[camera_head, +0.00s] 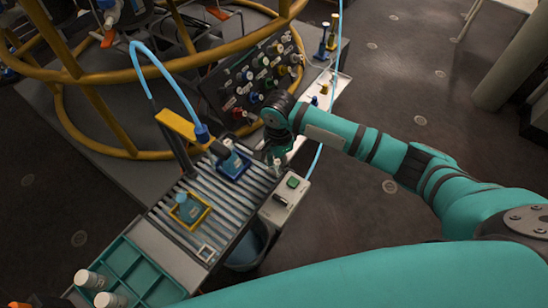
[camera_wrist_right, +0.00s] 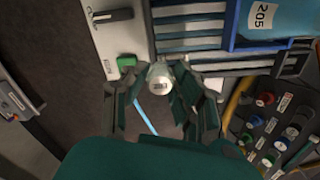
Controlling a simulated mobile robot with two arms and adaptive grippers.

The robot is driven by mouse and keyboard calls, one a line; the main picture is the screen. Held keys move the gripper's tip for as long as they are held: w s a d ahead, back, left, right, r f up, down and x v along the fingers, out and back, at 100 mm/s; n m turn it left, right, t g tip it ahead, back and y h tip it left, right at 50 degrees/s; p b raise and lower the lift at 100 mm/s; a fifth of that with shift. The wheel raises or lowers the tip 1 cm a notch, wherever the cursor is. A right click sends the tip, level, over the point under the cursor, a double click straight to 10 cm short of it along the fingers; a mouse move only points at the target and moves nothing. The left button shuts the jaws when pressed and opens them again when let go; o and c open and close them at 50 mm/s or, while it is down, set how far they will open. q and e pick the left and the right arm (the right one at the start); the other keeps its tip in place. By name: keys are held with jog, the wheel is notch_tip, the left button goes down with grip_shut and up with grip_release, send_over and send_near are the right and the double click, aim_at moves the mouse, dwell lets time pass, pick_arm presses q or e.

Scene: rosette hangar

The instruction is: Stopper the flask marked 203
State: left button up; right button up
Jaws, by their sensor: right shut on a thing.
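My right gripper (camera_head: 276,152) is at the right edge of the roller conveyor (camera_head: 172,222). In the wrist view my right gripper (camera_wrist_right: 160,98) is shut on a small white-topped stopper (camera_wrist_right: 160,79); its dark marking is too small to read. A flask in a blue holder (camera_head: 234,163) stands on the rollers just left of the gripper. In the wrist view this blue flask (camera_wrist_right: 285,16) carries the label 205. A second flask (camera_head: 188,209) sits in a yellow holder nearer the front; its label is unreadable. No 203 is legible. My left gripper is out of view.
A dark panel (camera_head: 238,82) with several coloured, tagged pieces stands behind the gripper. A control box (camera_head: 280,201) with a green button adjoins the conveyor. A yellow post (camera_head: 176,125) and blue hose (camera_head: 158,62) rise at the back. A green tray (camera_head: 143,273) is at front left.

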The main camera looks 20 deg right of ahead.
jog(key=s+d+r+p, duration=0.1)
jog(key=s+r+p, duration=0.1)
jog(key=s, duration=0.4)
jog(key=s+d+r+p, duration=0.1)
jog(key=s+r+p, duration=0.1)
jog(key=s+p, duration=0.2)
jog(key=s, duration=0.3)
jog(key=shift+s+r+p, duration=0.2)
jog(key=shift+r+p, duration=0.05)
jog(key=shift+p, duration=0.1)
dwell(0.4)
